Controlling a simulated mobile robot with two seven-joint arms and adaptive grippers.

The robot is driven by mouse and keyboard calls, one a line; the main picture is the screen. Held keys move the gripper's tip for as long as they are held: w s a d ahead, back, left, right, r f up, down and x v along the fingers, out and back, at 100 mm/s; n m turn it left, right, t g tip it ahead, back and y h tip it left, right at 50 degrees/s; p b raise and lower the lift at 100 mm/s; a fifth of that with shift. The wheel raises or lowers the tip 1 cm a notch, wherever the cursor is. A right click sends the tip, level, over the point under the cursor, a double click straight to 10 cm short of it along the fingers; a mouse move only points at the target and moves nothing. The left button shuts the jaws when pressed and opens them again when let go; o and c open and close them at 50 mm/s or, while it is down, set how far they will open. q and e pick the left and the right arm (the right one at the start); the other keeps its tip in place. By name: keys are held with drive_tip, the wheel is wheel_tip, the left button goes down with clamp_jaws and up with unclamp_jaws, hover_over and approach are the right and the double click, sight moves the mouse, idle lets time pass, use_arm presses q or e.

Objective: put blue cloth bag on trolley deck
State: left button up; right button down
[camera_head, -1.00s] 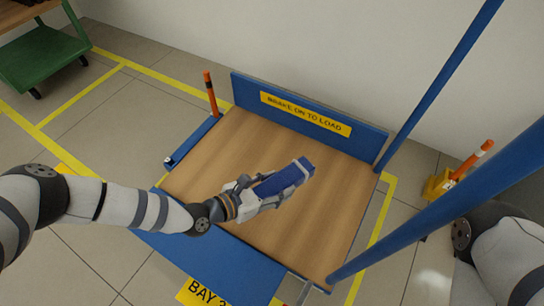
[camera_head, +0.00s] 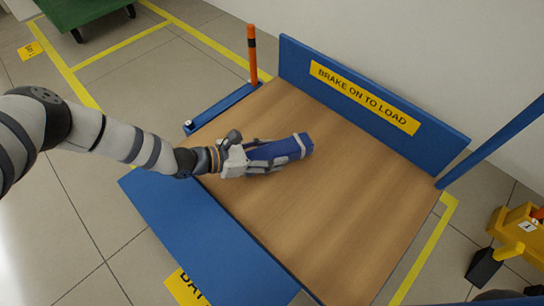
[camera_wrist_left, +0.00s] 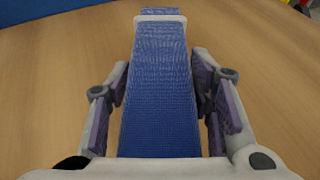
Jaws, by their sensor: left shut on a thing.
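The blue cloth bag (camera_head: 272,151) is a long blue bundle with a pale band near its far end. My left gripper (camera_head: 276,153) is shut on it, one finger on each side. The bag is over the wooden trolley deck (camera_head: 330,215); I cannot tell whether it touches the wood. In the left wrist view the bag (camera_wrist_left: 160,95) runs straight ahead between the fingers, with the wood deck (camera_wrist_left: 265,60) around it. My right gripper is not in view.
A blue back board (camera_head: 360,95) with a yellow sign edges the deck, and a blue post (camera_head: 495,140) rises at the right. An orange post (camera_head: 252,55) stands at the far left corner. The deck right of the bag is clear.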

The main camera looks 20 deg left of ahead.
use_arm(q)
drive_tip(key=shift+w+f, duration=0.1)
drive_tip(key=shift+f, duration=0.1)
drive_tip(key=shift+f, duration=0.2)
drive_tip(key=o, duration=1.2)
drive_tip(key=shift+o, duration=0.2)
